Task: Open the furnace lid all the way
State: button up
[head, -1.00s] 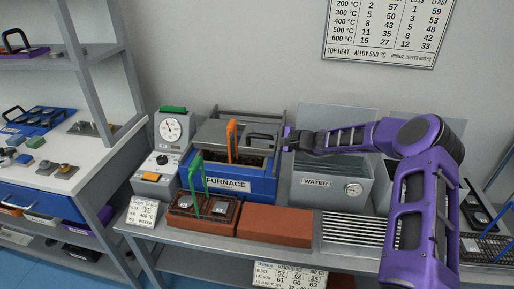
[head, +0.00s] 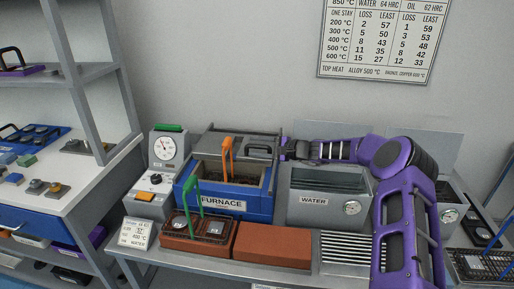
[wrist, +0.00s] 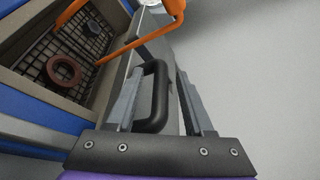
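The blue furnace (head: 232,211) stands on the bench. Its grey lid (head: 212,141) is raised towards the back, and the chamber shows in front of it. The lid's black handle (head: 259,149) is at its right side. My gripper (head: 284,149) is at the lid's right edge, close to the handle. In the wrist view the fingers (wrist: 160,80) stand apart, with the black handle (wrist: 157,112) between or just in front of them; I cannot tell if they touch it. The chamber (wrist: 72,52) holds a mesh basket with a brown ring and a dark nut-like piece.
Orange tongs or a hook (head: 227,146) stand up from the furnace. The water tank (head: 312,211) is close on the right, under my arm. A dial unit (head: 167,146) stands on the left.

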jog(key=shift+d, duration=0.1)
jog(key=shift+s+d+r, duration=0.15)
jog(key=shift+d, duration=0.15)
jog(key=p+v, duration=0.1)
jog(key=v, duration=1.5)
jog(key=shift+s+d, duration=0.2)
jog(key=shift+r, duration=0.1)
